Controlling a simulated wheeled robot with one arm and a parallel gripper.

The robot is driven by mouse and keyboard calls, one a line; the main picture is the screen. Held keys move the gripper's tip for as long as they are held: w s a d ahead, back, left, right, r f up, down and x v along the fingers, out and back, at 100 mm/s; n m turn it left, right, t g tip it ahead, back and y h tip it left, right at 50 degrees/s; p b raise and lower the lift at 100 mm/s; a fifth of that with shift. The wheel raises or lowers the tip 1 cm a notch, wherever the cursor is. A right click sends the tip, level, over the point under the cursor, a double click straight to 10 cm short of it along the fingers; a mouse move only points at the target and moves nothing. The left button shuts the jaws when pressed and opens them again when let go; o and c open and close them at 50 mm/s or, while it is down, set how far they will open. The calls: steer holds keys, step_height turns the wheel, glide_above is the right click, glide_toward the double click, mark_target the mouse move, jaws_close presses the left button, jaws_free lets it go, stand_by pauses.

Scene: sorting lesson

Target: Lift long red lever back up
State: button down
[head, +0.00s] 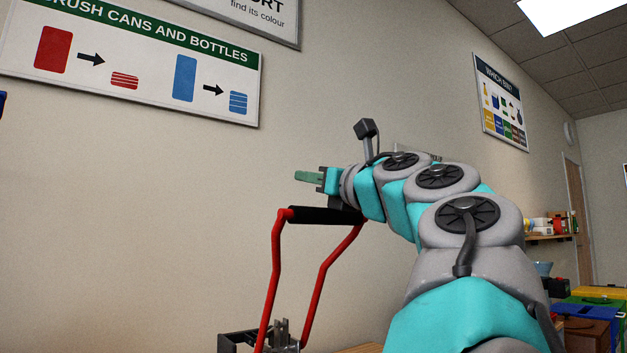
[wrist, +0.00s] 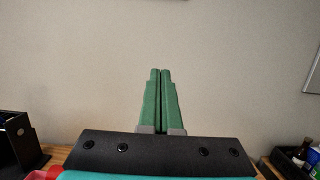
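The long red lever (head: 270,285) stands raised in the head view, its two red bars running up to a black grip (head: 325,215). Its lower end is at a dark metal mount with a grey bracket (head: 283,335). My gripper (head: 297,177) is just above the grip, with its green fingers pointing left past it. I cannot tell whether its underside touches the grip. In the wrist view the gripper's fingers (wrist: 160,72) lie side by side, shut, with nothing seen between them. A red piece (wrist: 45,173), apparently the lever's end, shows at the bottom left.
A wall with a crushing poster (head: 130,60) stands behind the lever. A dark metal frame (wrist: 18,145) is at the left of the wrist view, and a dark crate with bottles (wrist: 295,165) at the right. Coloured bins (head: 600,310) stand at the far right.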

steer(key=s+d+r, duration=0.4)
steer(key=s+d, duration=0.1)
steer(key=s, duration=0.2)
steer(key=shift+s+d, duration=0.2)
steer(key=shift+s, duration=0.15)
